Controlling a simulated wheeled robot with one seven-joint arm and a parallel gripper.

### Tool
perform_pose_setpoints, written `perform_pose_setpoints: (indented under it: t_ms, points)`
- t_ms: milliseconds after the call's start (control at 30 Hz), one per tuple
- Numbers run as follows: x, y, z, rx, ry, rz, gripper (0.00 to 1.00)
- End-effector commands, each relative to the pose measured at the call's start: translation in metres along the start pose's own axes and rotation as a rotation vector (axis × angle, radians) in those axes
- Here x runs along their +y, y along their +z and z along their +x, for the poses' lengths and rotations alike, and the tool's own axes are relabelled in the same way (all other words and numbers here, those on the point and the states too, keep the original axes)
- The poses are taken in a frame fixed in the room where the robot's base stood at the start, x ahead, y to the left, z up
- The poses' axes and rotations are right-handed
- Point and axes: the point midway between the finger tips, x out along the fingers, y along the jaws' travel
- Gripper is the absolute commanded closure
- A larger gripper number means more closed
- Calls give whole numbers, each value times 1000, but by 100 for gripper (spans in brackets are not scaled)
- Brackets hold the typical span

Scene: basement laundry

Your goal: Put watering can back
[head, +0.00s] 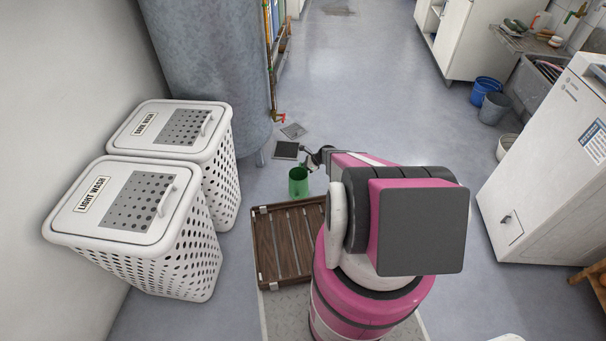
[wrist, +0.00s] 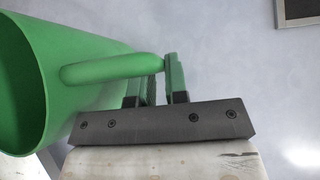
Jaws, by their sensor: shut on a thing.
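A green watering can (head: 298,182) shows in the head view, just left of my gripper (head: 314,160) and beyond the wooden slatted rack. In the wrist view the green can (wrist: 22,80) fills the left side, with its open top facing the camera. Its green handle (wrist: 110,69) runs into my gripper (wrist: 158,85). The fingers are shut on the handle, and the can appears held above the floor. My own arm hides part of the floor in the head view.
A wooden slatted rack (head: 262,247) lies in front of my base. Two white hampers (head: 130,215) stand at left by the wall. Dark square plates (head: 286,150) lie on the floor near a large grey tank (head: 208,75). Blue bucket (head: 485,88) and white cabinet (head: 535,170) stand at right. Floor beyond is open.

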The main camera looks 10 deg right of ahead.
Motion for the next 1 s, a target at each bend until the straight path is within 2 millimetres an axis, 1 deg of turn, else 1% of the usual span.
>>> perform_pose_setpoints:
  t_ms: [233, 667, 700, 733, 767, 1000]
  points:
    - [-3, -23, 24, -1, 1, 2, 100]
    - [-2, -27, 28, -1, 0, 1, 100]
    - [-2, -27, 28, 0, 0, 0, 76]
    - [-2, -27, 28, 0, 0, 0, 66]
    - [-2, -27, 28, 0, 0, 0, 60]
    - [-2, -27, 28, 0, 0, 0, 60]
